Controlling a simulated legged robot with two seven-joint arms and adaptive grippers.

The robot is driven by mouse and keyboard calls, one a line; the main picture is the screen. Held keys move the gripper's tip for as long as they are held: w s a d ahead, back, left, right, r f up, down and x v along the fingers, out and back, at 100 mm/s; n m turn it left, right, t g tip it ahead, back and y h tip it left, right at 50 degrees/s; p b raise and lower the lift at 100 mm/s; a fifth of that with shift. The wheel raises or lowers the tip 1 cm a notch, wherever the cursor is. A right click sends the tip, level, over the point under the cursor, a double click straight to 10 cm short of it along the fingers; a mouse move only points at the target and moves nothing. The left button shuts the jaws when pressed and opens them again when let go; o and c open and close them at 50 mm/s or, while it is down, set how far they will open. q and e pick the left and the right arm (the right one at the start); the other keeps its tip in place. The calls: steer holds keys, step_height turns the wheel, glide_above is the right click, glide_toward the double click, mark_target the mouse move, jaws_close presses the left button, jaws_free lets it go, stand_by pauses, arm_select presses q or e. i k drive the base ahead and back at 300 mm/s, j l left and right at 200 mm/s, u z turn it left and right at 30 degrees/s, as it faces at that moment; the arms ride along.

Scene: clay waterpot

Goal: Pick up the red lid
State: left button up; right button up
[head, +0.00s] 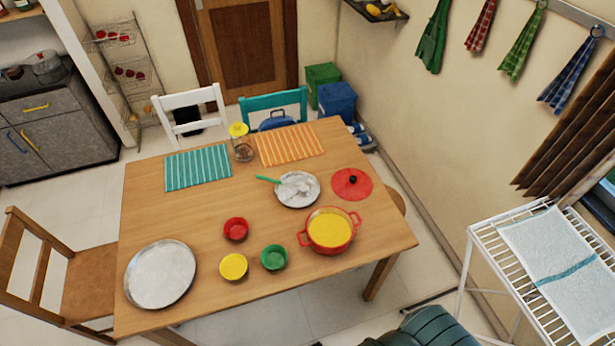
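The red lid (351,184) is a flat round disc with a small black knob at its middle. It lies on the right part of the wooden table (300,285), next to the right edge. A red two-handled pot (331,247) with yellow contents stands just in front of it, uncovered. Neither of my grippers shows in the head view.
A plate (297,203) with white food and a green-handled utensil lies left of the lid. Red (236,229), yellow (233,266) and green (274,257) bowls and a metal tray (160,274) are further left. A white rack (540,270) stands right of the table.

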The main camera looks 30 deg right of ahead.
mark_target(348, 183)
steer(key=z, duration=1.2)
